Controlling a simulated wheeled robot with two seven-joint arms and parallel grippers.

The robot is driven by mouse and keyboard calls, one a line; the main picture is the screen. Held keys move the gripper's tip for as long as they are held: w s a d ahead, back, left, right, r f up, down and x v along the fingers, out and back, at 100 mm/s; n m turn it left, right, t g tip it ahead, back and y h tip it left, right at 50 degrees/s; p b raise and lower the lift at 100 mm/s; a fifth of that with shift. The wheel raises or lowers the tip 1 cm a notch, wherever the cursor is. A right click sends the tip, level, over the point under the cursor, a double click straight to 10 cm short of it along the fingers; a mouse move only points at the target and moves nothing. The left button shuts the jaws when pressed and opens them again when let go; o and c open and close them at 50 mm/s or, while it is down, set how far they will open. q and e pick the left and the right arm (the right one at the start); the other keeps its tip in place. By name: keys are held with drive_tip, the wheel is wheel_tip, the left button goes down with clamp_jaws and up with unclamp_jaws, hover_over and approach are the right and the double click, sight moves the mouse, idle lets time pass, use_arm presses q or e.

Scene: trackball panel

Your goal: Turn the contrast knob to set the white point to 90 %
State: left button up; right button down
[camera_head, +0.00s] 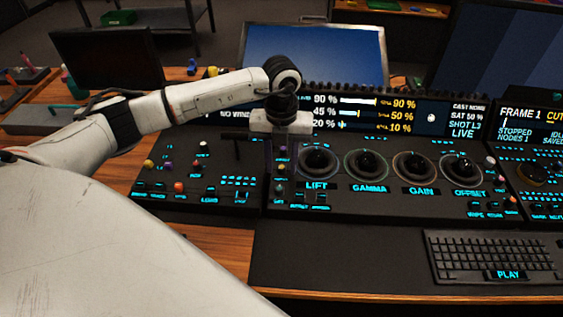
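My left arm reaches in from the left, and its gripper (281,150) points down over the left edge of the trackball section of the panel (375,207). The fingers are dark and small against the black panel, so I cannot tell their opening. Small knobs (281,167) stand in a column just beneath and beside the fingers. I cannot read which is the contrast knob, and the gripper partly hides this area. The readout strip (385,115) shows rows of 90 %, 45 % and 20 % on the left, with 90 %, 50 % and 10 % in yellow. My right gripper is not in view.
Several trackballs stand in a row, labelled LIFT (317,161), GAMMA (367,163), GAIN (415,166) and OFFSET (461,167). A left panel (195,180) carries coloured knobs. A keyboard (495,257) lies at front right. Monitors (315,52) stand behind.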

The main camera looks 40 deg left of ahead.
sight(281, 168)
use_arm(q)
wheel_tip(281, 168, up, 10)
drive_tip(key=shift+r+b, duration=0.15)
drive_tip(key=shift+b, duration=0.15)
idle(0.4)
drive_tip(key=shift+s, duration=0.1)
idle(0.4)
